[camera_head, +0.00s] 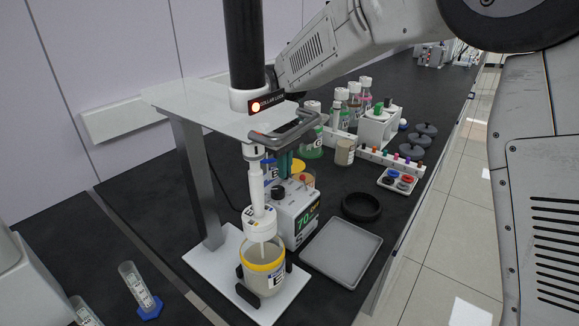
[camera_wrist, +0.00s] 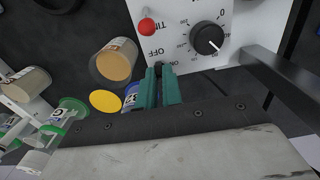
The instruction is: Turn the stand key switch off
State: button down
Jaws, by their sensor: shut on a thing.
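The control box (camera_wrist: 205,35) of the stand fills the top of the wrist view, its white panel upside down with a black dial, a red-tipped toggle and an OFF label. My gripper (camera_wrist: 161,72) reaches the panel's edge beside the OFF label, with its green fingers shut on the small dark key switch (camera_wrist: 164,67). The fingers hide most of the switch, so its exact angle cannot be told. In the head view my gripper (camera_head: 284,165) points down at the rear of the control box (camera_head: 296,211), which has a lit green display.
The stand holds a yellow-rimmed vessel (camera_head: 263,268) in front. A grey tray (camera_head: 341,250) and a black ring (camera_head: 361,206) lie to the right. The stand's upper plate (camera_head: 200,105) is close by.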

jog(key=shift+s+f, duration=0.1)
jog(key=shift+s, duration=0.05)
dwell(0.4)
jog(key=c, duration=1.6)
grip_release()
jog(key=shift+o, duration=0.2)
jog(key=shift+r, duration=3.95)
